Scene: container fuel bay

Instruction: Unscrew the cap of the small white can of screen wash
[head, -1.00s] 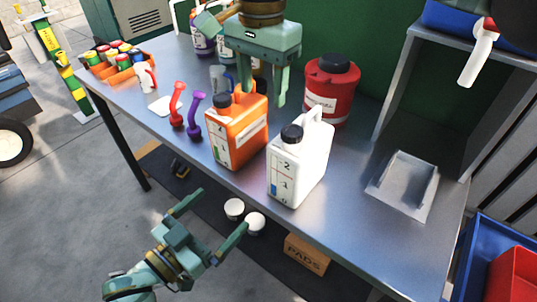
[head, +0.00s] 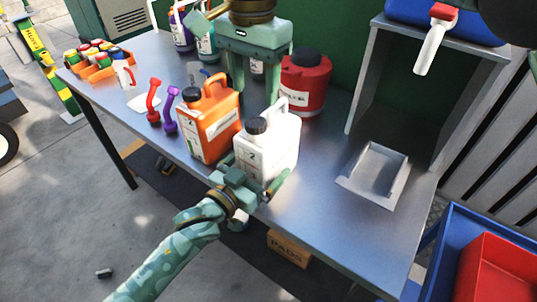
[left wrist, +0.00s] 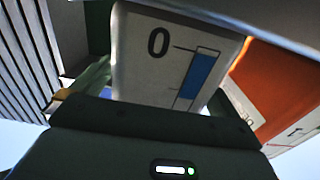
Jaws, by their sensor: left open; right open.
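The small white can (head: 268,153) of screen wash stands upright near the front edge of the metal table. Its black cap (head: 256,126) is on its top, with the handle to the right. My left gripper (head: 256,167) is open at the can's lower front, one finger on each side; whether they touch is unclear. In the left wrist view the can's scaled face (left wrist: 150,60) is close, with one green finger beside it.
An orange can (head: 210,125) stands just left of the white one. A red canister (head: 305,85) is behind it.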

